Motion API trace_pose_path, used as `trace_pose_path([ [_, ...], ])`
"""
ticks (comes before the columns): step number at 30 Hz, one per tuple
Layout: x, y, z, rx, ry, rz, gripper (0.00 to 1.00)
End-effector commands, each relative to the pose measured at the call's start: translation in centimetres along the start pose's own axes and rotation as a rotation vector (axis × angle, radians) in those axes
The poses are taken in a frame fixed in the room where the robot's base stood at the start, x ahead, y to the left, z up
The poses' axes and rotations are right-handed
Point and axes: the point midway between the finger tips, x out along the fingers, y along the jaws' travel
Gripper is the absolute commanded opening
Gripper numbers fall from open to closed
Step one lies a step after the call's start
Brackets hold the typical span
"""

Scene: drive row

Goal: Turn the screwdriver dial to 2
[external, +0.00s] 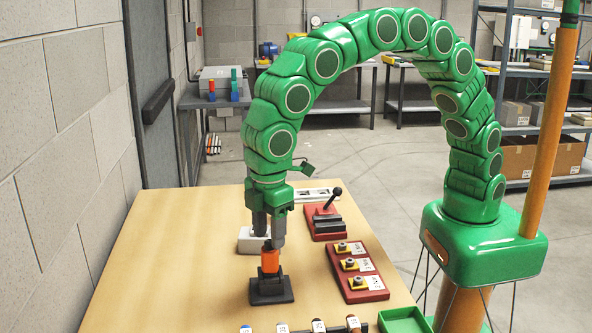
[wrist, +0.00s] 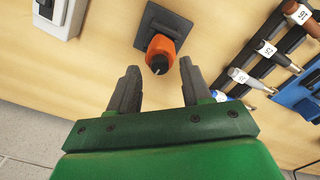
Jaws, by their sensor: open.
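The orange screwdriver (external: 270,261) stands upright in a dark square stand (external: 272,289) on the wooden table. The wrist view also shows the orange body (wrist: 164,48) and a small pale tip or mark, with the dark stand (wrist: 157,17) behind it. No dial number can be read. My gripper (external: 268,239) is open and points down, just above and behind the screwdriver. In the wrist view, my gripper (wrist: 157,72) has its two dark fingers spread, with the screwdriver just beyond the gap between the tips and apart from them.
A white box (external: 247,240) stands close behind the gripper. A rack of labelled handles (wrist: 268,53) and a green tray (external: 405,318) are in front. The table's left side is clear.

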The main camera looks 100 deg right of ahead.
Motion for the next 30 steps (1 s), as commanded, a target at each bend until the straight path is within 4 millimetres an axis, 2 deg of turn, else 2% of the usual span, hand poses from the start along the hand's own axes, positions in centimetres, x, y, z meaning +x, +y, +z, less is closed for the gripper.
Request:
trace_pose_path([
  [13,-6.0,0.0,-0.1,0.001,0.002,0.000,0.48],
  [25,-6.6,0.0,0.1,0.001,-0.001,-0.001,0.48],
  [30,-7.2,0.4,1.6,0.015,-0.006,-0.005,0.48],
])
